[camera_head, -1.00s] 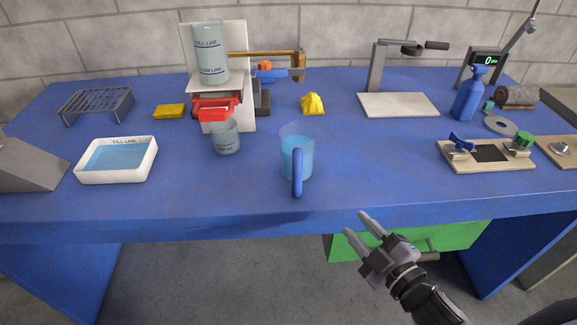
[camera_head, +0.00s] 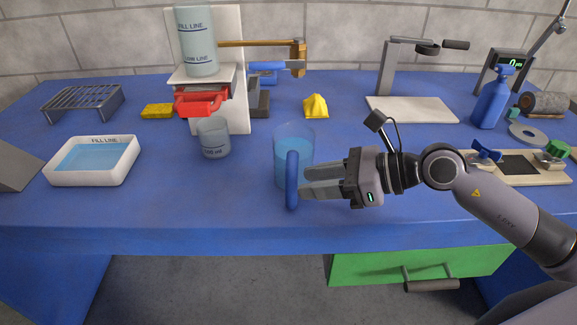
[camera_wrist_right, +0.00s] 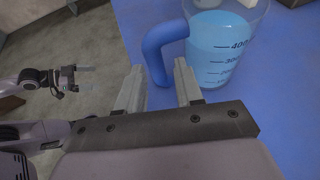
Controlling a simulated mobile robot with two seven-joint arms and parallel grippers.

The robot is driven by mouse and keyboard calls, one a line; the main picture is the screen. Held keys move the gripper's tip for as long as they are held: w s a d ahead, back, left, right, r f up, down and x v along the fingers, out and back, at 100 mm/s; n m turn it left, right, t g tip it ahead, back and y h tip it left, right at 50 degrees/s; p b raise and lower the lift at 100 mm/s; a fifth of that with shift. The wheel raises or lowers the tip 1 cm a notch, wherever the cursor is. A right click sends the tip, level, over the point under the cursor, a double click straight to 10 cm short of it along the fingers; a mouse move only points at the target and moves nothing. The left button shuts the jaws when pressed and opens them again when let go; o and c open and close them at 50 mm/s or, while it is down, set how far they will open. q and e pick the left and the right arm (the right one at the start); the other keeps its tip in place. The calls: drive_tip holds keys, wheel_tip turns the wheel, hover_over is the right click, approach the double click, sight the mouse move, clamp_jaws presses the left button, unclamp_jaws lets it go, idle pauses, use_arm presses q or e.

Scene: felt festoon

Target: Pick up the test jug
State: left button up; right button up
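The test jug (camera_head: 282,150) is clear, holds blue liquid and has a thick blue handle (camera_head: 292,182) facing the table's front edge. It stands upright on the blue table. My right gripper (camera_head: 302,184) comes in from the right at the handle, low over the table. In the right wrist view the jug (camera_wrist_right: 222,50) shows graduation marks, and my open fingers (camera_wrist_right: 160,82) are on either side of the handle's lower part (camera_wrist_right: 158,55). I cannot tell whether they touch it. My left gripper (camera_wrist_right: 84,79) shows only in the right wrist view, open, empty, over the floor.
A small beaker (camera_head: 213,138) stands left of the jug, with a water tray (camera_head: 62,178) further left. A stand with a red clamp (camera_head: 197,102) and a yellow piece (camera_head: 316,106) are behind. A board with knobs (camera_head: 545,172) lies right. The table's front edge is near.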

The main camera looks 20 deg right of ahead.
drive_tip(key=shift+w+a+f, duration=0.1)
drive_tip(key=shift+w+a, duration=0.1)
drive_tip(key=shift+a, duration=0.35)
drive_tip(key=shift+s+f+p+x, duration=0.1)
drive_tip(key=shift+p+x, duration=0.25)
drive_tip(key=shift+x, duration=1)
drive_tip(key=shift+s+f+p+x, duration=0.1)
drive_tip(key=shift+p+x, duration=0.25)
drive_tip(key=shift+x, duration=1.05)
clamp_jaws()
drive_tip(key=shift+r, duration=0.1)
